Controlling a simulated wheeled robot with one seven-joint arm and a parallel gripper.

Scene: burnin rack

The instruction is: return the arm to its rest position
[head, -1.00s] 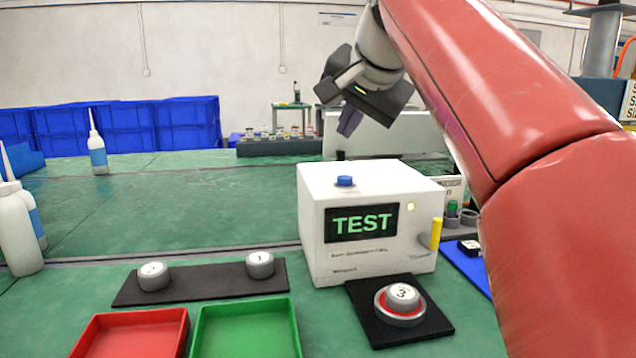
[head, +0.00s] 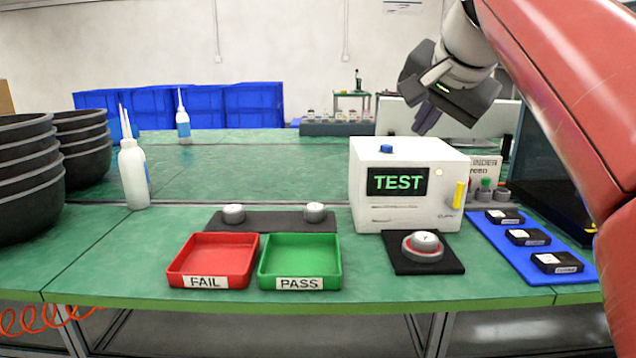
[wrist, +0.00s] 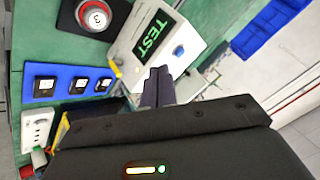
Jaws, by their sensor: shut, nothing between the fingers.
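My gripper (head: 428,118) hangs in the air above and behind the right part of the white TEST box, below my raised red arm. Its fingers are together and empty, and they also show in the wrist view (wrist: 158,84). The white box (head: 365,205) stands on the green bench with a blue button (head: 386,148) on top, a lit TEST screen (head: 398,182) and a yellow handle (head: 459,194) on its right side. A round grey piece with a red ring (head: 423,246) sits on a black pad in front of the box.
A red FAIL tray (head: 180,272) and a green PASS tray (head: 332,276) stand empty at the front. Two round pieces (head: 233,213) sit on a dark strip behind them. A blue mat (head: 512,258) holds black modules at right. Bottles (head: 134,175) and black bowls (head: 25,185) stand left.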

